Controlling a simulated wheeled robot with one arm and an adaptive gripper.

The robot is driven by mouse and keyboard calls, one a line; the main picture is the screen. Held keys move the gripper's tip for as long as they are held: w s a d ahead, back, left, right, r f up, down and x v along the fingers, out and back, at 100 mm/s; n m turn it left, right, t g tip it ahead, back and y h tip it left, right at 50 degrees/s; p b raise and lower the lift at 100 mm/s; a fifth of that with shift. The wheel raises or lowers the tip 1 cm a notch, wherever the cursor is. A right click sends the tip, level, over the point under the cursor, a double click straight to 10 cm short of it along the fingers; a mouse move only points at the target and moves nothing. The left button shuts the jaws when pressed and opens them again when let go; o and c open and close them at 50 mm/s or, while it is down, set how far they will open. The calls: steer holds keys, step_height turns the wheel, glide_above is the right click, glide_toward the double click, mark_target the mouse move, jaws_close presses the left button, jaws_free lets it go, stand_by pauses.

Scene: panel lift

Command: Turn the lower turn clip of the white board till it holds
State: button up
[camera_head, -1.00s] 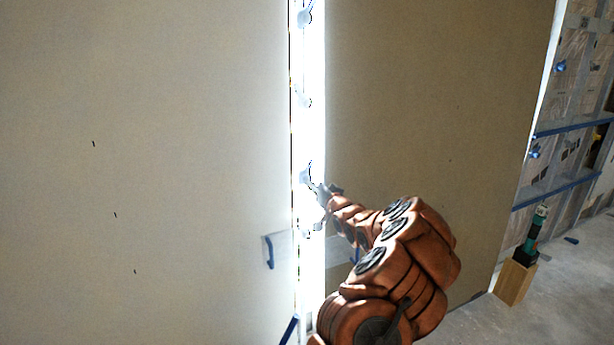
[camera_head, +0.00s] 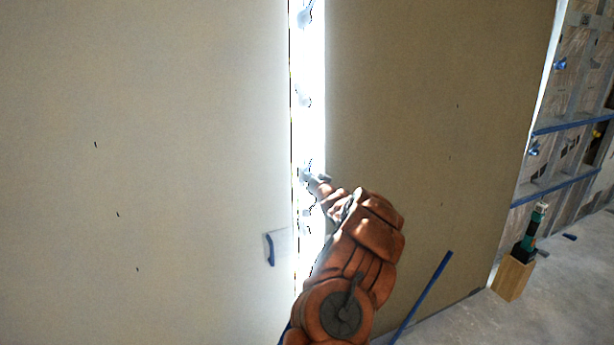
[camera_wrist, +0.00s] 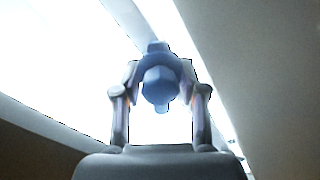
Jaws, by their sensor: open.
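The white board (camera_head: 150,150) fills the left of the head view, with its right edge along a bright vertical gap. Several pale blue turn clips sit along this gap, one at the top (camera_head: 305,15), one below it (camera_head: 303,97) and a low one (camera_head: 305,174) by my gripper. My gripper (camera_head: 313,180) is at that low clip, small and washed out by glare. In the wrist view a blue clip (camera_wrist: 160,82) with a rounded knob lies between the two fingers of my open gripper (camera_wrist: 160,95). Whether the fingers touch it I cannot tell.
A tan board (camera_head: 430,120) stands right of the gap. A blue bar (camera_head: 425,295) leans low in front of it. A wooden block (camera_head: 513,278) with a green tool (camera_head: 531,228) stands on the floor at right. A blue handle (camera_head: 269,249) is low on the white board.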

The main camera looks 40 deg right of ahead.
jaws_close()
stand_by(0.3)
